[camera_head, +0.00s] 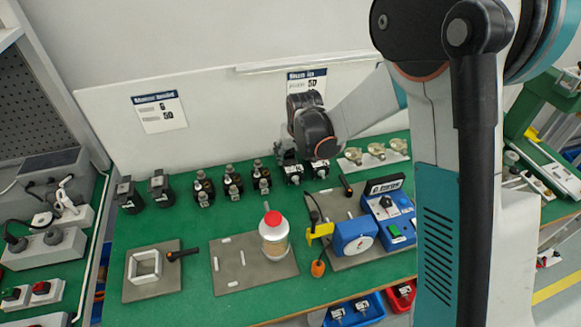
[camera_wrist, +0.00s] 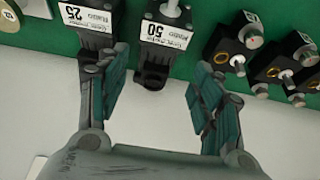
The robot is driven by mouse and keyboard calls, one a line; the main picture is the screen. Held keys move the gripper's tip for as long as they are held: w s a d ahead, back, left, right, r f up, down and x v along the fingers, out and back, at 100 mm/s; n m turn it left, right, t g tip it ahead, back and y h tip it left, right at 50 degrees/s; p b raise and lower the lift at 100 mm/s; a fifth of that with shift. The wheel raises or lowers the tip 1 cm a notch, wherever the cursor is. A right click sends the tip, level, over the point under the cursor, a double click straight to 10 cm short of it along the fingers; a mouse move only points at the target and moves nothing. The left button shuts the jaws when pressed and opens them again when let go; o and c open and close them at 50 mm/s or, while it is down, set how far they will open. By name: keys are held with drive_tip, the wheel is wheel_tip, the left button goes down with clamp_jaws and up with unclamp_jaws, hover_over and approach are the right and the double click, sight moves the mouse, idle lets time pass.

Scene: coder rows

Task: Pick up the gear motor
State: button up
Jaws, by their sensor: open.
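Two black gear motors with white labels stand side by side at the back of the green bench. In the wrist view one (camera_wrist: 155,48) is labelled ratio 50 and the other (camera_wrist: 92,20) ratio 25. In the head view they show below my gripper, the left one (camera_head: 291,172) and the right one (camera_head: 319,169), partly hidden by it. My gripper (camera_wrist: 160,68) is open. The ratio 50 motor appears between its two fingertips, and the ratio 25 motor is just outside the left finger. I cannot tell whether either finger touches a motor.
Several black parts with brass rings (camera_wrist: 232,46) stand just right in the wrist view. More black motors (camera_head: 160,187) stand further left in the head view. A white back panel (camera_head: 225,110) rises behind. A red-capped bottle (camera_head: 274,238) and blue device (camera_head: 355,237) are in front.

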sight(291, 161)
drive_tip(key=b+x, duration=0.1)
drive_tip(key=x, duration=0.3)
drive_tip(key=b+x, duration=0.2)
drive_tip(key=x, duration=0.3)
drive_tip(key=shift+s+f+b, duration=0.1)
drive_tip(key=shift+s+b, duration=0.05)
drive_tip(key=shift+b, duration=0.2)
drive_tip(key=c, duration=0.9)
